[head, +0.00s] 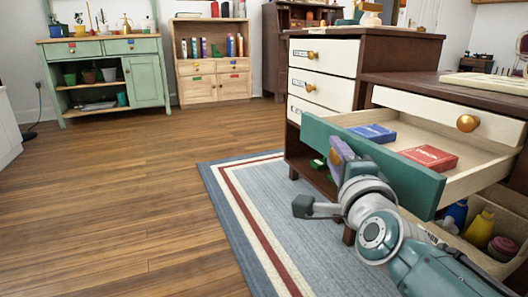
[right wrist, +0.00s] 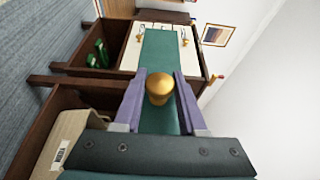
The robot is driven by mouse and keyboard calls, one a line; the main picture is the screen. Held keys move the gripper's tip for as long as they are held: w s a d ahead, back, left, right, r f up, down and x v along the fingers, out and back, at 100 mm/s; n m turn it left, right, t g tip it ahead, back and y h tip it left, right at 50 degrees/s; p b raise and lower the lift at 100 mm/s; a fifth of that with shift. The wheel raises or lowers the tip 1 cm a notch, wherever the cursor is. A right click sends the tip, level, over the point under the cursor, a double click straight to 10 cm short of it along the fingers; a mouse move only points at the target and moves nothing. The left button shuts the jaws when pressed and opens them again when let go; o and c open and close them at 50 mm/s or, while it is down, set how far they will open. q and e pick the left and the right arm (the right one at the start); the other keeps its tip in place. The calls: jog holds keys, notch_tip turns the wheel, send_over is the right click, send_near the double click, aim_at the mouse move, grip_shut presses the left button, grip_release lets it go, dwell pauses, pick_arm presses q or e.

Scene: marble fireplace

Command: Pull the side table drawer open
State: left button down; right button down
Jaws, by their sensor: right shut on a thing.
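The side table drawer is open, with a teal front panel (head: 412,190) and pale wooden sides. A blue box (head: 373,133) and a red box (head: 428,157) lie inside it. My right gripper (head: 341,160) is at the outer face of the panel, its arm coming up from the lower right. In the right wrist view, its purple fingers are on either side of a gold knob (right wrist: 159,85) on the teal panel, shut on it. In the head view the knob is hidden by the gripper. My left gripper is not in view.
White-fronted drawers (head: 324,55) with gold knobs stand beside the open drawer. A lower bin holds several bottles (head: 480,226). A blue striped rug (head: 247,205) and clear wooden floor (head: 120,190) lie to the left. A green cabinet (head: 145,80) and a wooden shelf (head: 213,88) stand behind.

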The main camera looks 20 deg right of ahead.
jog(key=shift+d, duration=0.1)
jog(key=shift+c, duration=2.4)
grip_release()
jog(key=shift+s, duration=0.1)
jog(key=shift+s+r+p, duration=0.1)
jog(key=shift+s+p, duration=0.15)
jog(key=shift+p, duration=0.1)
jog(key=p+v, duration=0.4)
jog(key=v, duration=0.5)
jog(key=shift+p, duration=0.3)
jog(key=shift+s, duration=0.1)
